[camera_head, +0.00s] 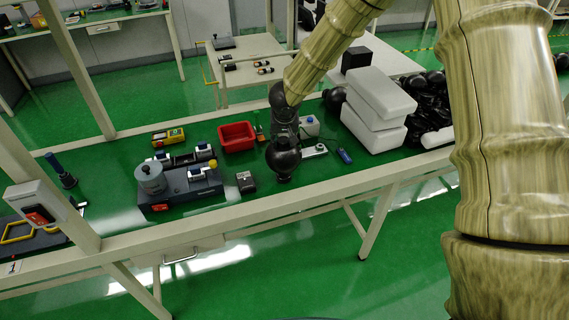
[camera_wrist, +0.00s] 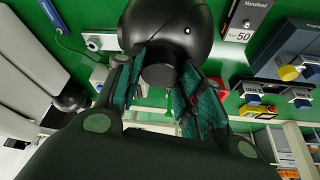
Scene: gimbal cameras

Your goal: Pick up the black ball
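A glossy black ball (camera_head: 283,157) is at the lower end of my gripper (camera_head: 284,127), above or on the front part of the green tabletop. I cannot tell whether it rests on the surface. In the wrist view the ball (camera_wrist: 188,22) fills the top middle, with a short dark stub facing the camera. The teal-padded fingers of my gripper (camera_wrist: 163,75) stand on both sides of this stub, close to it. Whether they press on it is not clear. A second black ball (camera_head: 335,99) lies beside the white blocks.
A red bin (camera_head: 237,137), a small black box (camera_head: 245,182) and a grey device (camera_head: 180,184) stand left of my gripper. White blocks (camera_head: 374,125) and a black bag heap (camera_head: 428,98) stand at the right. The table's front rail (camera_head: 300,197) runs close by.

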